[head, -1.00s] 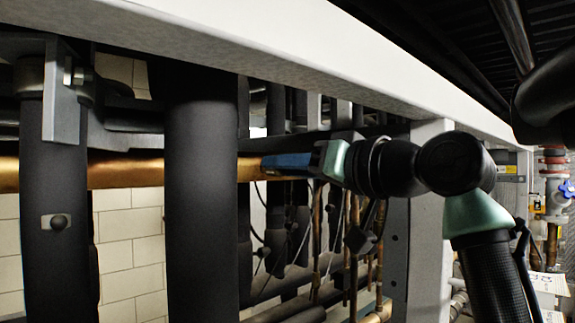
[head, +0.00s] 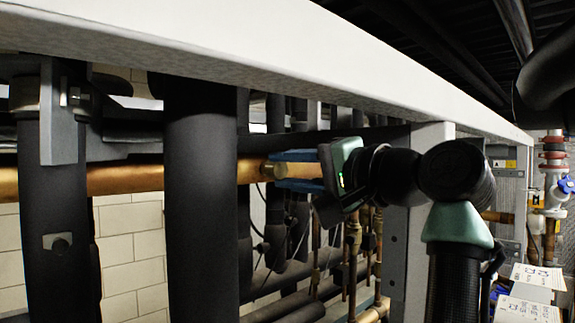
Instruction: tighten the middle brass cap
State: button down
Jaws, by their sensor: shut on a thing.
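A small brass cap (head: 273,170) shows at the tips of my gripper (head: 275,170), in front of the horizontal copper pipe (head: 125,180). The two blue fingers lie one above and one below the cap, shut on it. My gripper reaches in from the right, under the white beam. The cap's far side and its seat are hidden or too small to make out. I see no other brass cap clearly, so I cannot tell from this view whether this is the middle one.
A thick black insulated pipe (head: 201,200) stands upright just left of my gripper. A white beam (head: 270,65) runs overhead, and a grey post (head: 397,260) stands behind my arm. Thin copper tubes (head: 352,240) hang below my gripper.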

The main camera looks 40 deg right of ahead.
jog(key=m+p, duration=0.1)
jog(key=m, duration=0.5)
jog(key=shift+m, duration=0.3)
jog(key=m, duration=0.5)
jog(key=shift+p, duration=0.3)
jog(key=shift+m, duration=0.4)
jog(key=c, duration=0.5)
grip_release()
jog(key=shift+c, duration=0.2)
jog(key=shift+f, duration=0.1)
